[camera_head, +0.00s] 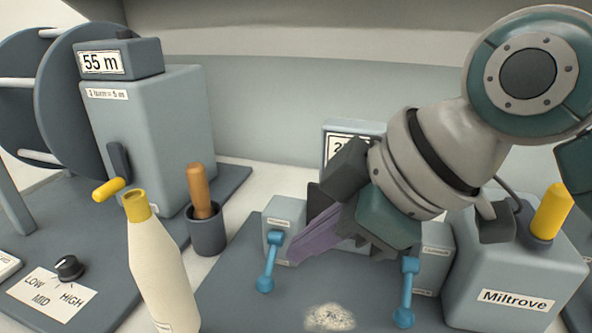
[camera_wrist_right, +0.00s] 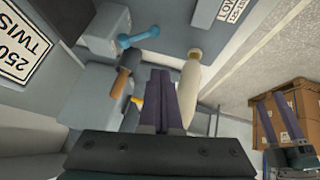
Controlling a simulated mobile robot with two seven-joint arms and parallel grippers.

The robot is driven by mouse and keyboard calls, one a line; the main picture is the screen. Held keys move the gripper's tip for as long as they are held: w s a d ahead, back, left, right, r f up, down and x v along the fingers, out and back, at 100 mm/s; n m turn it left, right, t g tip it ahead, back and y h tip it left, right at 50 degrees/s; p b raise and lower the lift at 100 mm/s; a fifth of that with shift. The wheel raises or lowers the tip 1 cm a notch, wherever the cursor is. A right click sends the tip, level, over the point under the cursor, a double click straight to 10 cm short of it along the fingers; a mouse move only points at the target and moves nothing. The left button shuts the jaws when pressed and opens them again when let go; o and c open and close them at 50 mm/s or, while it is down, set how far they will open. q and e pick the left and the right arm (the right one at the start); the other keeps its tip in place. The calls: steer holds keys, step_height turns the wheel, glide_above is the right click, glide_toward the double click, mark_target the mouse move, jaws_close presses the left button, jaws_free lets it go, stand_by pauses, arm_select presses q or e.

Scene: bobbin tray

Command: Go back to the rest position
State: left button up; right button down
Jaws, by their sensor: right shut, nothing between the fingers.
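My right gripper (camera_head: 294,250) hangs over the middle of the bench, its purple fingers pointing down and left. It is shut and empty. In the right wrist view its fingers (camera_wrist_right: 162,78) lie side by side with nothing between them. It is in front of the small grey boxes and hides part of the sign behind. My left gripper (camera_wrist_right: 283,122) shows small at the lower right of the right wrist view, away from the right one. The left arm is not in the head view.
A cream bottle (camera_head: 162,270), a wooden-handled tool (camera_head: 199,190) in a dark cup (camera_head: 206,235) and a crank box (camera_head: 155,130) stand left. Blue levers (camera_head: 269,262) (camera_head: 406,290) flank a pale speckled patch (camera_head: 330,317). The Miltrove box (camera_head: 515,270) is right.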

steer(key=s+d+f+m+h+p, duration=0.35)
steer(key=s+d+m+h, duration=0.25)
steer(key=s+d+m, duration=1)
steer(key=s+r+n+p, duration=0.1)
steer(key=s+r+p, duration=0.1)
steer(key=r+p, duration=1.6)
steer(key=s+r+n+p, duration=0.2)
steer(key=r+p, duration=1.5)
steer(key=p, duration=0.1)
steer(key=shift+d+r+g, duration=0.2)
steer(key=shift+r+g, duration=0.2)
steer(key=shift+s+f, duration=0.1)
